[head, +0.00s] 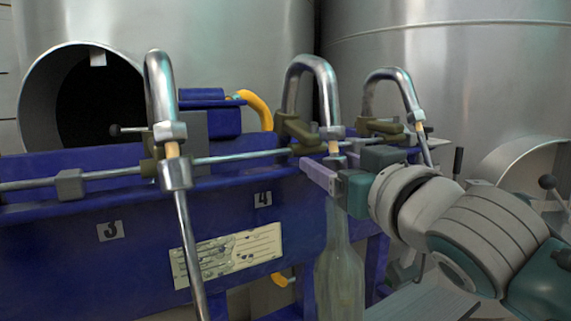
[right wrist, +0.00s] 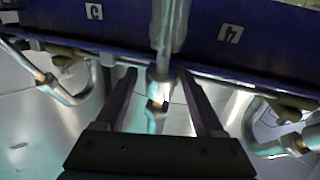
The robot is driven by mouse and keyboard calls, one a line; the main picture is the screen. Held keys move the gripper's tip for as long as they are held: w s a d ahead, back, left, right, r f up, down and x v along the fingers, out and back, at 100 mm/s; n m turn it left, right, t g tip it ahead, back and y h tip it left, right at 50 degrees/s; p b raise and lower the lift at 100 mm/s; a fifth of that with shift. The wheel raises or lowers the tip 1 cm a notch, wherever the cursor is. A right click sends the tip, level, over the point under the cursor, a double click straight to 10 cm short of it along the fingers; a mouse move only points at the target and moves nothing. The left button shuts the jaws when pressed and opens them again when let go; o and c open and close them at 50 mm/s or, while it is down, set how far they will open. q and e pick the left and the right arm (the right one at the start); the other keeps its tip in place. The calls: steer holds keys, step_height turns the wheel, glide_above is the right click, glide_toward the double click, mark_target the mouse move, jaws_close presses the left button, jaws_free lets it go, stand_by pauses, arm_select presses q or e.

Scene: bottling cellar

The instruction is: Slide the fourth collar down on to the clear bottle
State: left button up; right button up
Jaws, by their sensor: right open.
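The fourth collar (head: 337,161) is a small metal sleeve on the fourth spout, below a copper-coloured band. In the right wrist view the collar (right wrist: 160,78) shows between my finger tips. The clear bottle (head: 341,270) stands upright beneath this spout; its mouth is hidden behind my gripper in the head view. Its neck (right wrist: 168,28) shows beyond the collar in the wrist view. My right gripper (head: 328,164) is open, its fingers (right wrist: 158,74) on either side of the collar with gaps visible. My left gripper is not in view.
The third spout's tube (head: 188,240) hangs at left, and another spout (head: 397,80) bends down at right. A metal rail (head: 120,173) crosses the blue filler body (head: 60,230). Steel tanks (head: 440,80) stand behind.

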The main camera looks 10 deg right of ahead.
steer(key=c, duration=0.8)
steer(key=shift+o, duration=0.2)
steer(key=f, duration=0.1)
steer(key=f+b, duration=0.1)
steer(key=f, duration=0.1)
steer(key=shift+s+d+b, duration=0.1)
steer(key=shift+s+b, duration=0.1)
steer(key=shift+b, duration=0.1)
steer(key=shift+r, duration=0.15)
steer(key=o, duration=0.8)
steer(key=shift+c, duration=0.2)
steer(key=shift+s+p, duration=0.3)
steer(key=shift+s, duration=0.25)
steer(key=s+d+p, duration=0.1)
steer(key=s, duration=0.7)
steer(key=shift+s+d, duration=0.15)
steer(key=shift+s, duration=0.25)
